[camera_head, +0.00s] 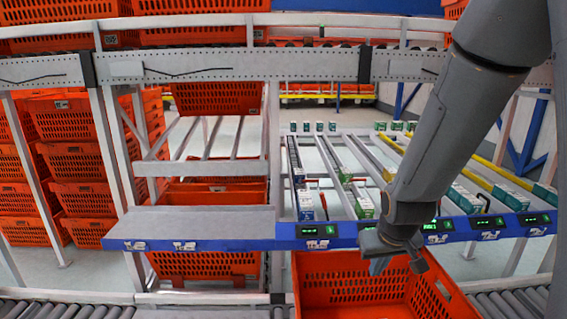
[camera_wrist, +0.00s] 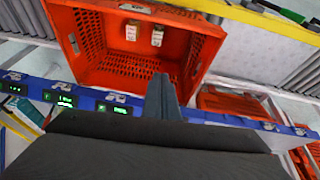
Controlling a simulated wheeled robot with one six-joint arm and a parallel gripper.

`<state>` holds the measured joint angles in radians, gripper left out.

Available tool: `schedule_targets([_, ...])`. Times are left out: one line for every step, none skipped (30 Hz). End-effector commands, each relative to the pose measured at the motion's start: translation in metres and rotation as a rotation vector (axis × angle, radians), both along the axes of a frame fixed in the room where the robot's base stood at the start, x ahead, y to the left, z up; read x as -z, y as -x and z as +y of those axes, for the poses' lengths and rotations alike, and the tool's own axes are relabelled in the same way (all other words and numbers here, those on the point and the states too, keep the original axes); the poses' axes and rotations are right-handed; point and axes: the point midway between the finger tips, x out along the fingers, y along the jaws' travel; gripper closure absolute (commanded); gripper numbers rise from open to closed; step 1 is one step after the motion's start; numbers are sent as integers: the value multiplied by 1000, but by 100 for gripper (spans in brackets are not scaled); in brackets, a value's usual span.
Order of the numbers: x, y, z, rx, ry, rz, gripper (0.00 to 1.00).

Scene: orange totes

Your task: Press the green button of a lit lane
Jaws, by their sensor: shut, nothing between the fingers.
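A blue rail (camera_head: 350,236) runs along the front of the rack and carries several small lane displays with green lit marks. One display (camera_head: 317,231) is left of my gripper, and others (camera_head: 487,222) are to its right. In the wrist view, lit displays (camera_wrist: 60,98) sit on the rail left of the fingers. Single green buttons are too small to tell apart from the displays. My gripper (camera_head: 378,266) is shut and empty, just in front of the rail and over the orange tote. Its fingers (camera_wrist: 162,98) point toward that tote in the wrist view. My arm hides part of the rail.
The orange tote (camera_head: 345,262) stands below the rail; two small boxes (camera_wrist: 130,31) lie in it. Lanes above hold small green-and-white boxes (camera_head: 364,204). Roller conveyors (camera_head: 510,303) flank the tote. Stacked orange totes (camera_head: 80,165) stand at left.

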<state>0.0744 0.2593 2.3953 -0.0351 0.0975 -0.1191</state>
Motion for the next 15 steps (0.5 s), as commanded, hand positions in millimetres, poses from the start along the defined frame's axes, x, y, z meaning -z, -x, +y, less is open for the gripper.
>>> schedule_targets([-6,27,9,9,-12,51,100])
schedule_targets([-8,43,14,18,-20,86,100])
schedule_targets([-11,63,20,28,-28,129,100])
schedule_targets([-12,77,23,35,-32,159,100])
schedule_targets([-13,89,26,42,-37,186,100])
schedule_targets([-15,105,29,49,-41,218,100])
schedule_targets([-16,114,31,54,-43,238,100])
schedule_targets([-17,122,33,59,-46,255,100])
schedule_targets([-18,131,34,64,-47,274,100])
schedule_targets([-18,136,35,66,-48,284,100])
schedule_targets([-19,140,36,68,-49,293,100])
schedule_targets([-19,143,37,70,-49,301,100])
schedule_targets([-19,145,37,71,-51,304,100])
schedule_targets([-19,146,37,72,-51,306,100])
schedule_targets([-19,146,37,72,-51,307,100])
